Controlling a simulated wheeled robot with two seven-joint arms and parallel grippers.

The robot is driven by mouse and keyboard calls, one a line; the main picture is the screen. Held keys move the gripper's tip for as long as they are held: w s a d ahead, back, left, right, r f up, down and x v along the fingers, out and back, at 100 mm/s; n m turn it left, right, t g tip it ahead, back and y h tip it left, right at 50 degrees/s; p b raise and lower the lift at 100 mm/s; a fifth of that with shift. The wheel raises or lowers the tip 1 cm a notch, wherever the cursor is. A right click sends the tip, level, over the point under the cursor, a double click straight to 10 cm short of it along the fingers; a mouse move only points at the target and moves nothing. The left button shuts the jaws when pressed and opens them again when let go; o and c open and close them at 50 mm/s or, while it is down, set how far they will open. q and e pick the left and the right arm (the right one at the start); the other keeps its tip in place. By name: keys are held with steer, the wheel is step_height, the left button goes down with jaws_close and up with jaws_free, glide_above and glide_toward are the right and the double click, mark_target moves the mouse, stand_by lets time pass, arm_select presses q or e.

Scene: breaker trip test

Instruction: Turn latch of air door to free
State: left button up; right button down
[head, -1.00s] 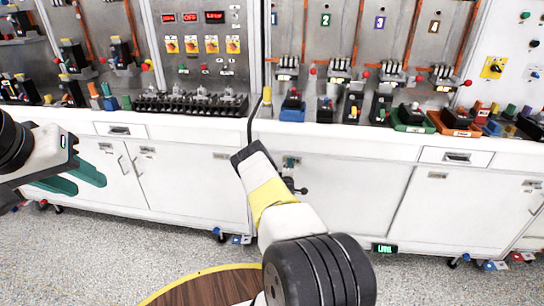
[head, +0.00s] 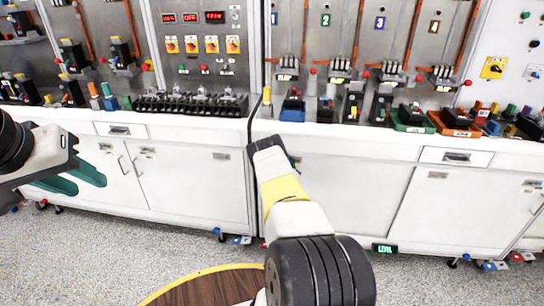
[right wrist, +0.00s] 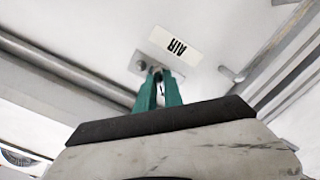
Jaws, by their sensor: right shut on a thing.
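The white air door (head: 340,195) is in the lower cabinet, behind my right arm in the head view. Its AIR label (right wrist: 176,45) appears upside down in the right wrist view. The small metal latch (right wrist: 140,63) is just below the label, partly hidden by the fingers. My right gripper (right wrist: 159,76) has its green fingers close together, shut on the latch. In the head view my right wrist hides the latch and nearly all of this gripper. The latch's exact angle cannot be told. My left gripper (head: 74,180) is open and empty, in front of the left cabinet doors.
The white counter (head: 350,138) above carries several breakers and coloured blocks. Grey panels with switches stand behind it. A drawer (head: 456,157) is to the right. A round wooden top with a yellow rim (head: 205,285) is at the bottom. Speckled floor lies in front.

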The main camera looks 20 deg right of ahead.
steer(key=shift+f+m, duration=0.1)
steer(key=shift+m, duration=4.2)
steer(key=c, duration=1.5)
jaws_free()
steer(key=shift+o, duration=0.2)
steer(key=v, duration=0.8)
steer(key=shift+w, duration=0.1)
